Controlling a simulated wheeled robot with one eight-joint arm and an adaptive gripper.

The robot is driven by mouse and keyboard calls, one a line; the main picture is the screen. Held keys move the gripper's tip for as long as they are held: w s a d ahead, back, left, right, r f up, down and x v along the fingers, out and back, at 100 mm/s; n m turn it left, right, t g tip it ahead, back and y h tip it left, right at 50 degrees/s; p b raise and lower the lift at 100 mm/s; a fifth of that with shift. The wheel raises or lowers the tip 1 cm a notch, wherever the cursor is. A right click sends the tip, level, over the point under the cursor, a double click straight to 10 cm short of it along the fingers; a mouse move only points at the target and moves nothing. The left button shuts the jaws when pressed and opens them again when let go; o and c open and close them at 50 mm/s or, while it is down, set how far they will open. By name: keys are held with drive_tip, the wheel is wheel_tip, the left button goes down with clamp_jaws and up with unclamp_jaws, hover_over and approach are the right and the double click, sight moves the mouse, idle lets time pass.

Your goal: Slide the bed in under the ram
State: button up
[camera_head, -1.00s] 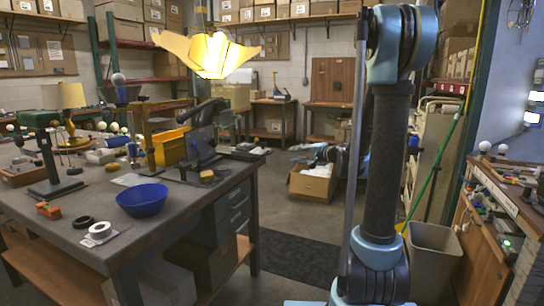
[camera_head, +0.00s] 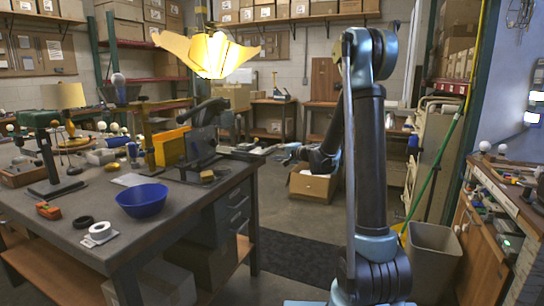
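On the workbench (camera_head: 95,232) at left stands a green-topped press-like stand (camera_head: 38,120) with a dark post and flat base. A yellow upright stand (camera_head: 148,135) and a dark machine with a lever arm (camera_head: 203,130) stand further right on the bench. I cannot tell for sure which parts are the ram and the bed. My arm rises at right, and its dark lower link reaches left behind the upright link. My gripper seems to be at the far end of it, near the light-blue piece (camera_head: 288,148), over the floor right of the bench. Its fingers are too small to make out.
A blue bowl (camera_head: 141,201), a white tape roll (camera_head: 99,232), a black ring (camera_head: 83,222) and an orange block (camera_head: 47,210) lie on the front of the bench. A lit yellow lamp shade (camera_head: 210,52) hangs above. A cardboard box (camera_head: 312,187) and a bin (camera_head: 432,252) stand on the floor.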

drive_tip(key=shift+x, duration=1.8)
drive_tip(key=shift+c, duration=0.2)
clamp_jaws()
